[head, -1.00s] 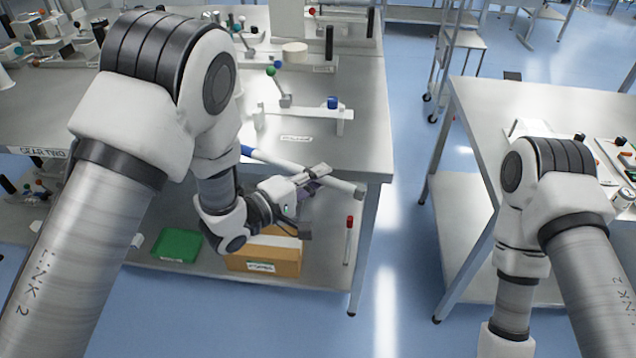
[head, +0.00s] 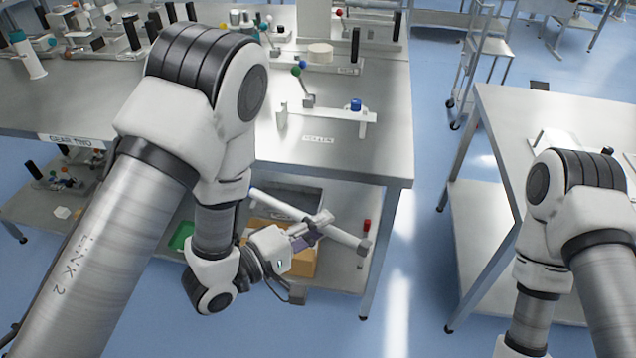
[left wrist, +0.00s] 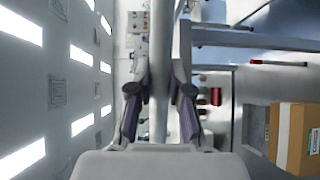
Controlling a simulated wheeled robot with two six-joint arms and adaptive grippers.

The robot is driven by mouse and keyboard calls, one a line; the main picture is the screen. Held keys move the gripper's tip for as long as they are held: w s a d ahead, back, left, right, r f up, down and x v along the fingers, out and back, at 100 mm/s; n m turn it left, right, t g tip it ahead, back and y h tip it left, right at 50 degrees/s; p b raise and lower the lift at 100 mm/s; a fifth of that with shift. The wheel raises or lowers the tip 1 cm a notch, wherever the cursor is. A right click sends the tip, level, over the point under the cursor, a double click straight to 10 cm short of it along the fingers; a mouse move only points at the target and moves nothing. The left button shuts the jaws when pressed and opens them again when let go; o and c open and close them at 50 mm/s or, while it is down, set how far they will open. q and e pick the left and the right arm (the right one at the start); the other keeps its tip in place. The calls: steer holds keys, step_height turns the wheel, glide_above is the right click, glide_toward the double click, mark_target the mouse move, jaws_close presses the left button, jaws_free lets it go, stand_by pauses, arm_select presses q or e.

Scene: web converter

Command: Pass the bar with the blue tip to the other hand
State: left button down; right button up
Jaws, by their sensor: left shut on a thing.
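The bar (head: 344,237) is a long pale rod with a grey block at its right end. Its blue tip (head: 250,191) is mostly hidden behind my left arm in the head view. My left gripper (head: 316,232) is shut on the bar around its middle and holds it in the air in front of the table. In the left wrist view the bar (left wrist: 160,60) runs upright between the two fingers. The right arm is at the right of the head view, and its gripper is below the picture edge.
The left table (head: 365,155) carries a stand with a blue knob (head: 356,105) near its right corner. Its lower shelf holds a cardboard box (head: 303,262) and a green tray (head: 181,235). Another table (head: 510,110) stands at right, with open floor between.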

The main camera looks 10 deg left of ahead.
arm_select(q)
steer(key=shift+s+d+f, duration=0.1)
steer(key=shift+s+f, duration=0.3)
steer(key=shift+w+d+f, duration=0.1)
steer(key=shift+d+f, duration=0.1)
steer(key=w+f+m+g+h, duration=0.1)
steer(key=m+g, duration=0.2)
steer(key=g, duration=0.1)
steer(key=w+f+m+g+h, duration=0.1)
steer(key=f+m+g+h, duration=0.1)
steer(key=m+g, duration=0.1)
steer(key=f+m+g+h, duration=0.2)
steer(key=m+g, duration=0.1)
steer(key=g, duration=0.2)
steer(key=shift+w+d, duration=0.35)
steer(key=shift+w, duration=0.05)
